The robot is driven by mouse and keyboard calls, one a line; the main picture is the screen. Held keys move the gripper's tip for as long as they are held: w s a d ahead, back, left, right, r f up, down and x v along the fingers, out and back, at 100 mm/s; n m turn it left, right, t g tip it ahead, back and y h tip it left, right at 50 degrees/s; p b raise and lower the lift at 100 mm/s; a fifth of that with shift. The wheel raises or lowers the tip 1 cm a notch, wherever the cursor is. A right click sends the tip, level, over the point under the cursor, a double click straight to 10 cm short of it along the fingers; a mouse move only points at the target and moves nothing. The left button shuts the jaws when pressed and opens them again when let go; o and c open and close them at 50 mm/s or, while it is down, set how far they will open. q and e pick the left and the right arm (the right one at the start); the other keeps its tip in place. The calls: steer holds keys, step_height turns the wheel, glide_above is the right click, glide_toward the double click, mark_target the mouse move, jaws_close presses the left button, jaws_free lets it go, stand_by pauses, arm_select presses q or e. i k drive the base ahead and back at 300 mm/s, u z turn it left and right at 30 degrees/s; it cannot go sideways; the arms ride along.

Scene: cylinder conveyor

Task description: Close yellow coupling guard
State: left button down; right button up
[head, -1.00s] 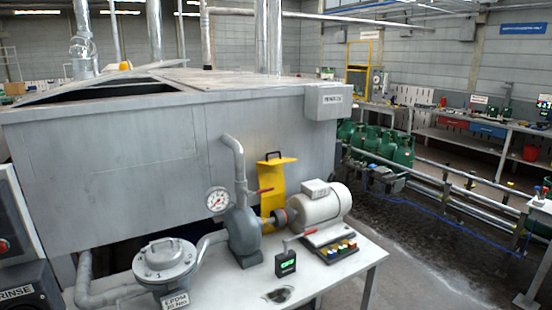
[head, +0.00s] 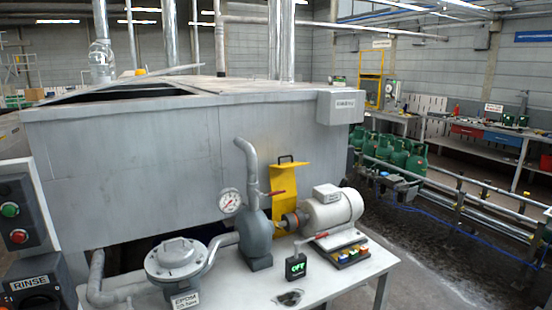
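The yellow coupling guard (head: 291,182) stands raised, upright, between the grey pump (head: 256,238) and the white motor (head: 331,210). A black handle sits on its top edge. The coupling (head: 291,220) between pump and motor is exposed in front of the guard. Its lower part is partly hidden behind the coupling and pump. A red valve lever (head: 279,194) on the pump's pipe shows in front of the guard. Neither of my grippers is in view.
A large grey tank (head: 130,160) is behind. A control panel (head: 20,215) is at left.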

mark_target(282, 176)
steer(key=k, duration=0.5)
steer(key=z, duration=0.45)
steer(key=i, duration=0.6)
steer(key=z, duration=0.45)
steer(key=i, duration=0.85)
steer(key=u, duration=0.65)
